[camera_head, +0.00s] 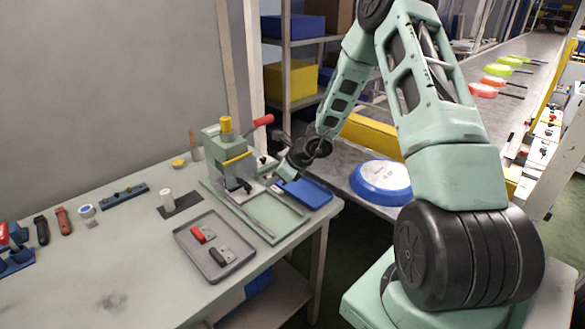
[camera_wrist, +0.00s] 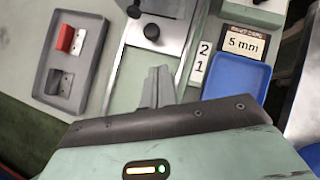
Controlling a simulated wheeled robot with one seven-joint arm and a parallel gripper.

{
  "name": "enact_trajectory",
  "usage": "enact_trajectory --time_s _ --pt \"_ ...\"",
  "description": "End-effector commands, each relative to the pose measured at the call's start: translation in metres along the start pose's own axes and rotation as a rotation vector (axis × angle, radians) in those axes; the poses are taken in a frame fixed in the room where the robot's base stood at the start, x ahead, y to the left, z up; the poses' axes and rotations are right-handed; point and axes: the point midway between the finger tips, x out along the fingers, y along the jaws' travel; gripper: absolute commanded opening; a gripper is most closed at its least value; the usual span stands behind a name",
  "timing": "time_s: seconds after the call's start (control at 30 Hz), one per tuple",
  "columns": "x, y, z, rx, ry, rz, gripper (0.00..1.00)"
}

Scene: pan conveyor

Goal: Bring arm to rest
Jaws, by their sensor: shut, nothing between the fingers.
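My arm reaches from the right over the green workbench (camera_head: 110,270). My gripper (camera_head: 270,181) is close to the green bench fixture (camera_head: 226,150) with its yellow knob and red handle. In the wrist view my gripper's two grey fingers (camera_wrist: 158,73) are together with nothing between them. They point toward the fixture's base plate (camera_wrist: 135,75). Whether they touch anything is hard to tell.
A grey tray (camera_head: 182,238) holds a red part (camera_head: 203,234) and a grey part (camera_head: 222,256). A blue tray (camera_head: 318,195) lies beside the fixture. A blue-rimmed pan (camera_head: 381,200) sits right of the bench. The conveyor (camera_head: 520,60) carries several coloured pans.

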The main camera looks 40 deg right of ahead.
Motion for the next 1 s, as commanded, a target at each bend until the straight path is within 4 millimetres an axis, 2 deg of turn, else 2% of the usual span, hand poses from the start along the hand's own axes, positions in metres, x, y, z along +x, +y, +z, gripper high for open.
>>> enact_trajectory --time_s 0.3,0.43,0.6,0.83,0.93,1.0 --pt "-0.055 0.000 -0.001 -0.001 0.001 -0.001 0.00" --pt "-0.070 0.001 -0.001 0.000 0.001 0.000 0.00" --pt "-0.079 0.001 -0.001 0.001 0.001 0.002 0.00" --pt "-0.079 0.001 -0.001 0.001 0.001 0.002 0.00" --pt "-0.077 0.018 0.013 -0.087 0.001 0.035 0.00" --pt "-0.075 0.044 0.030 -0.218 0.002 0.084 0.00"
